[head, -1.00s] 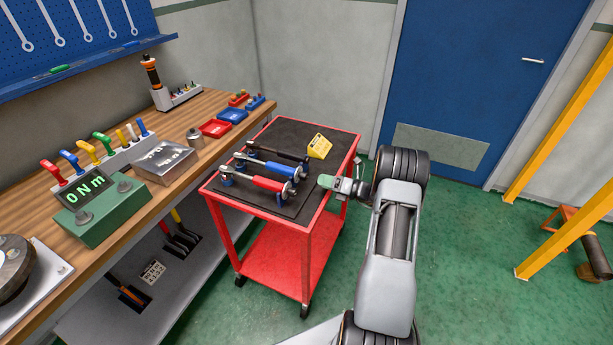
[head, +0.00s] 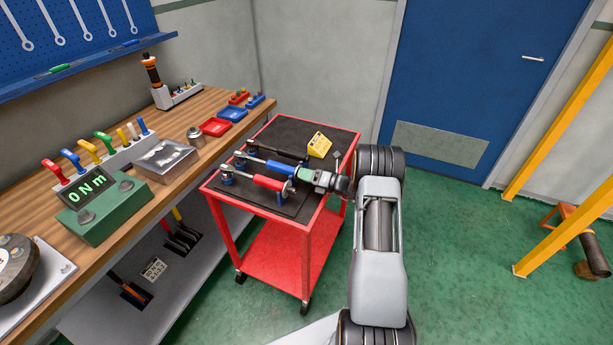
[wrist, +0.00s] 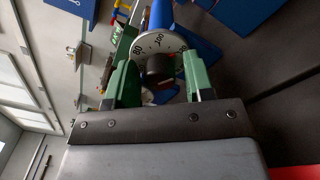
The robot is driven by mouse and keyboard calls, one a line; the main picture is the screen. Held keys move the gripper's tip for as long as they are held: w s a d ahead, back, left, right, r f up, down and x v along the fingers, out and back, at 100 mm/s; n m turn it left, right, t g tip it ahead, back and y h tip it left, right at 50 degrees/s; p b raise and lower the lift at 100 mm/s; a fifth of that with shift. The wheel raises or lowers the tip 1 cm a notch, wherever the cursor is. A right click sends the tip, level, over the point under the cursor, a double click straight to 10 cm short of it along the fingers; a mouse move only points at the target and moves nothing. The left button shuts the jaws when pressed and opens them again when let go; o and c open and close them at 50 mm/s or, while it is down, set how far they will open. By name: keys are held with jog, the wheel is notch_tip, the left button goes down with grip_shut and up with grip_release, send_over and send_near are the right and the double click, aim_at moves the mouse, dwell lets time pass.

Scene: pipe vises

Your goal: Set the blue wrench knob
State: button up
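The blue wrench (head: 279,169) lies on the black mat of the red cart, its knob end toward my arm. My gripper (head: 308,174) is at that end and hides most of the knob in the head view. In the wrist view the blue handle (wrist: 160,15) runs up from a pale dial with printed numbers (wrist: 164,42). The dark round knob (wrist: 160,68) is in front of the dial. The two green fingers of my gripper (wrist: 160,75) stand apart, one on each side of the knob. They look open around it; contact is not clear.
A red wrench (head: 269,183) lies close in front of the blue one, and a black one (head: 280,151) behind it. A yellow block (head: 319,145) stands at the cart's back. The workbench (head: 180,160) with a green 0 Nm display box (head: 100,208) is to the left.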

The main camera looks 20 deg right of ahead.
jog(key=c, duration=0.7)
jog(key=shift+c, duration=0.2)
